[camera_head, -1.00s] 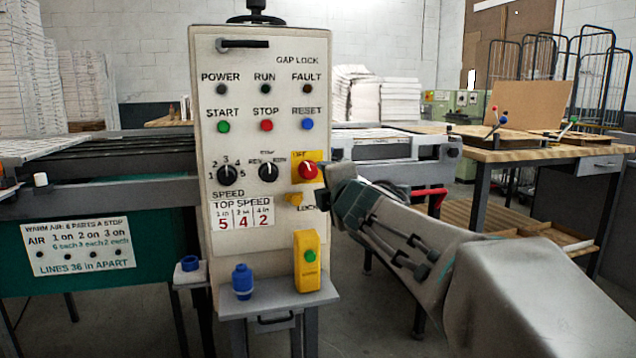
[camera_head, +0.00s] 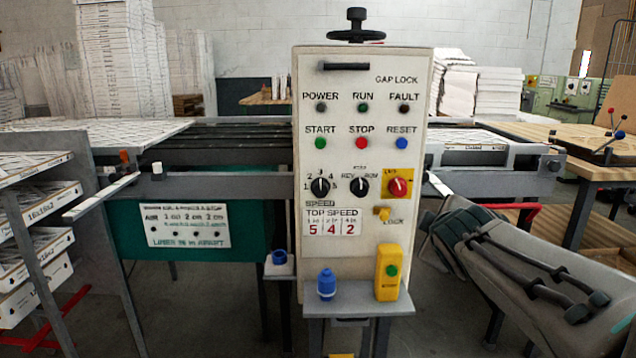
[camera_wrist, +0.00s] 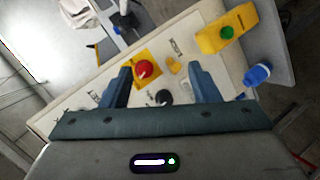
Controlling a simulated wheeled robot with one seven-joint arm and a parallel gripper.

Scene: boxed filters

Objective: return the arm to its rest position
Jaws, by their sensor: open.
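My gripper (camera_wrist: 160,88) shows in the wrist view with its two dark blue fingers apart and nothing between them. The control panel (camera_head: 362,230) lies beyond the fingers, with its red knob on a yellow plate (camera_wrist: 146,70) seen between them. In the head view my arm reaches in from the lower right. Its end is right of the panel, near the yellow lock tab (camera_head: 384,213), and the fingers cannot be made out there. The red knob (camera_head: 398,186) stands clear of my arm in that view.
A shelf below the panel holds a yellow pendant box (camera_head: 389,272) and a blue bottle (camera_head: 326,284). A conveyor machine with a green side (camera_head: 190,235) stands left. A rack of boxed filters (camera_head: 35,230) is at far left. A wooden table (camera_head: 530,134) is at right.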

